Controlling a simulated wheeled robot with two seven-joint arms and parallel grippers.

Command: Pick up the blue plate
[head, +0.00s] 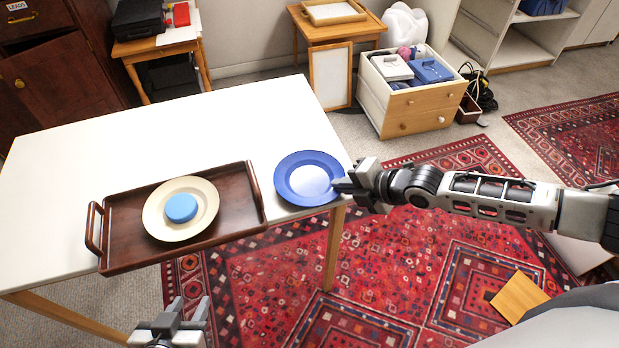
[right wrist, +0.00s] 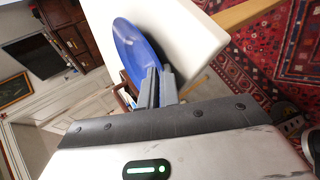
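The blue plate (head: 297,182) is at the right end of the white table (head: 90,150), near its corner. I cannot tell whether it rests on the table or is slightly above it. My right gripper (head: 344,185) is at the plate's right rim. In the right wrist view its fingers (right wrist: 158,85) are close together, with the rim of the blue plate (right wrist: 132,45) between their tips. My left gripper (head: 178,322) is low in the head view, in front of the table and away from the plate; its fingers stand apart with nothing seen between them.
A brown tray (head: 122,230) left of the blue plate holds a cream plate (head: 158,222) with a blue round object (head: 181,208) on it. A drawer box of items (head: 408,113) stands on the floor behind. A patterned red rug (head: 270,290) covers the floor in front.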

